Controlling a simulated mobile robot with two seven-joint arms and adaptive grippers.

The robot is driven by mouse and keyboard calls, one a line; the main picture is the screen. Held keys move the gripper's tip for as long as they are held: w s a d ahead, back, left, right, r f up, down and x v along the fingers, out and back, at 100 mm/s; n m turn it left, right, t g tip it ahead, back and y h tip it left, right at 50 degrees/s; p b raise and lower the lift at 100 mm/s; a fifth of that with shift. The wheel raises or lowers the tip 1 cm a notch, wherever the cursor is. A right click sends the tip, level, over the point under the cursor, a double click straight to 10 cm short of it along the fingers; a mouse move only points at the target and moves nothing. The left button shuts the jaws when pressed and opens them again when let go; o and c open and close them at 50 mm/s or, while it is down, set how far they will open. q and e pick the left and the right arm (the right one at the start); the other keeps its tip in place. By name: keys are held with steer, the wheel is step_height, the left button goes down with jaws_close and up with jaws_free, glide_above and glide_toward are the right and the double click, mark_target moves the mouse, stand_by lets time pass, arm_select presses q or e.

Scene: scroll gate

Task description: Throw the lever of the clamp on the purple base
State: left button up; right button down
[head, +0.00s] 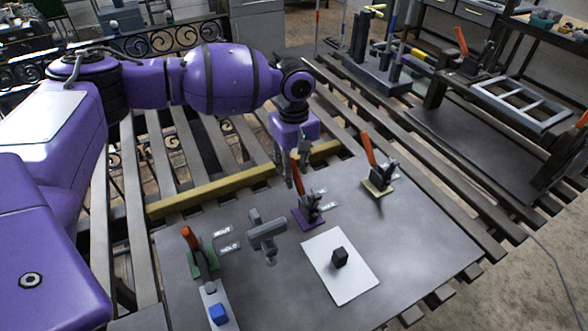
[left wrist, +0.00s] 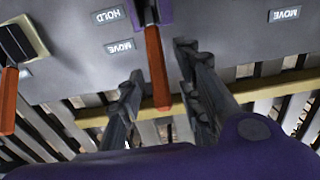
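The clamp on the purple base (head: 307,215) stands on the grey table plate, its orange lever (head: 297,178) pointing up. My left gripper (head: 291,168) is at the lever's upper part, pointing down. In the left wrist view the fingers (left wrist: 158,62) are spread apart, with the orange lever (left wrist: 156,70) showing between them. A gap shows on both sides of the lever, so I see no grip on it. The purple base shows at the top edge there (left wrist: 166,9). My right gripper is in neither view.
A clamp on a yellow base (head: 378,187) stands to the right; one on a green base (head: 203,264) stands front left. A grey T-shaped fixture (head: 265,231), a white plate (head: 322,253) with a black block (head: 340,257), and a blue block (head: 217,313) are nearby.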

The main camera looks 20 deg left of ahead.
arm_select(q)
steer(key=shift+f, duration=0.6)
jaws_close()
